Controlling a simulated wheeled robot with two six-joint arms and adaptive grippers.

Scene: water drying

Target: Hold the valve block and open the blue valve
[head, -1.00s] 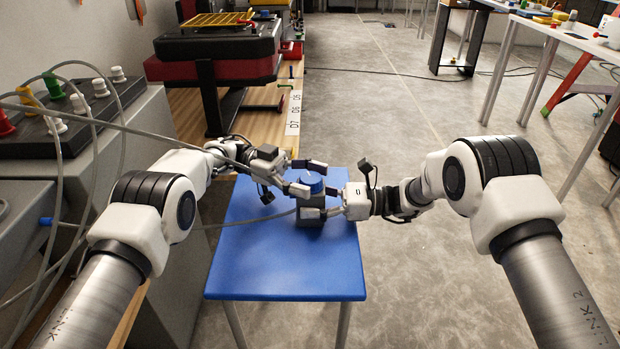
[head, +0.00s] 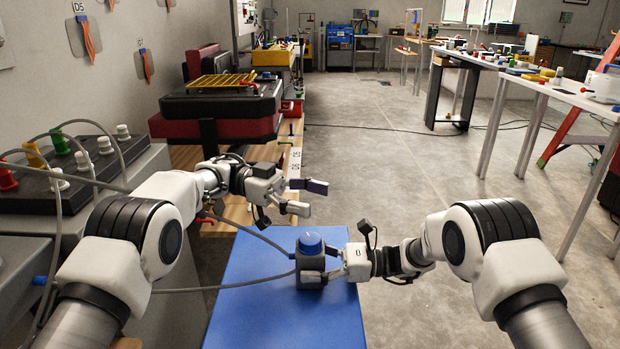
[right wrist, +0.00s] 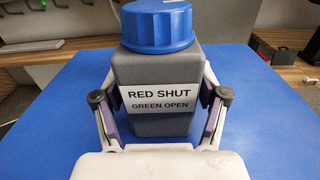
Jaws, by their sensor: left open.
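The grey valve block (head: 309,268) stands upright on the blue table, with the blue valve (head: 311,243) as a round knob on top. In the right wrist view the block (right wrist: 155,68) bears a label (right wrist: 157,99) reading "RED SHUT / GREEN OPEN", and the ribbed blue knob (right wrist: 157,28) sits above it. No red or green mark shows. My right gripper (head: 322,264) comes from the right, its fingers closed on two sides of the block. My left gripper (head: 316,198) is open and empty, above and beyond the knob, apart from it.
A grey cable (head: 225,284) runs from the block to the left. A wooden bench (head: 232,215) with a black and red machine (head: 215,110) stands behind. A grey console (head: 60,200) is on the left.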

